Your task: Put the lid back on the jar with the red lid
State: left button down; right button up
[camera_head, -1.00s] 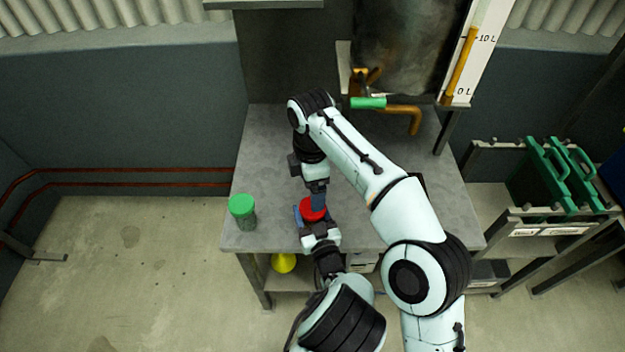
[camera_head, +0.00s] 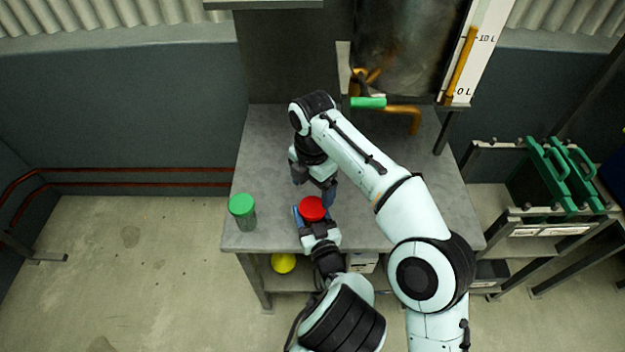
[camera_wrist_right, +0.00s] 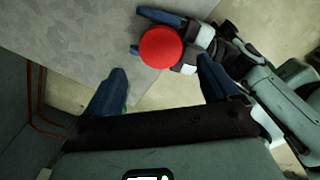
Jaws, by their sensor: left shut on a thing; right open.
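The red lid (camera_head: 312,208) lies flat between the fingers of my left gripper (camera_head: 314,215) near the table's front edge. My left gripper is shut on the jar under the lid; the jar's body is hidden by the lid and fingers. The red lid also shows in the right wrist view (camera_wrist_right: 160,47), with the left gripper's fingers on either side. My right gripper (camera_head: 315,187) is open and empty, just behind and above the lid and apart from it. Its two spread blue fingers show in the right wrist view (camera_wrist_right: 160,68).
A jar with a green lid (camera_head: 242,212) stands on the grey table (camera_head: 270,150) at the left front corner. The table's left middle is clear.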

aim_at(312, 206)
notch_tip(312, 206, down, 6)
jog(key=shift+f, duration=0.1)
dwell(0.4)
jog(key=c, duration=1.1)
jog(key=m, duration=0.6)
jog(key=shift+m, duration=0.3)
jog(key=o, duration=1.2)
